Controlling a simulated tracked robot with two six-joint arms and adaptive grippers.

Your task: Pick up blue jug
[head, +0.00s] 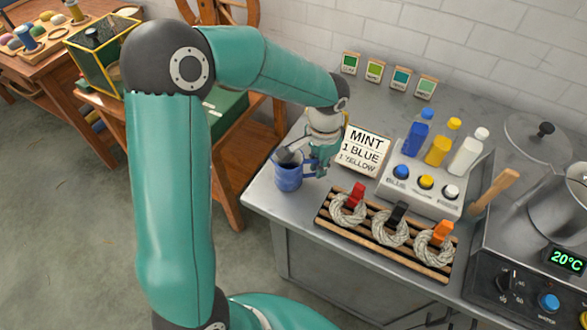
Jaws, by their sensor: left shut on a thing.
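The blue jug (288,178) stands upright near the left end of the grey metal counter, with a dark opening and its handle toward the right. My left gripper (314,165) comes down at the jug's right side and is shut on it at the handle. The fingertips partly hide the handle. I cannot tell whether the jug's base touches the counter. My right gripper does not show.
A sign (362,151) reading "MINT 1 BLUE 1 YELLOW" stands just right of the gripper. A wooden rack (345,238) with clipped wool skeins lies in front. A dispenser (418,186) with blue, yellow and white bottles and a steel pot (560,215) are further right.

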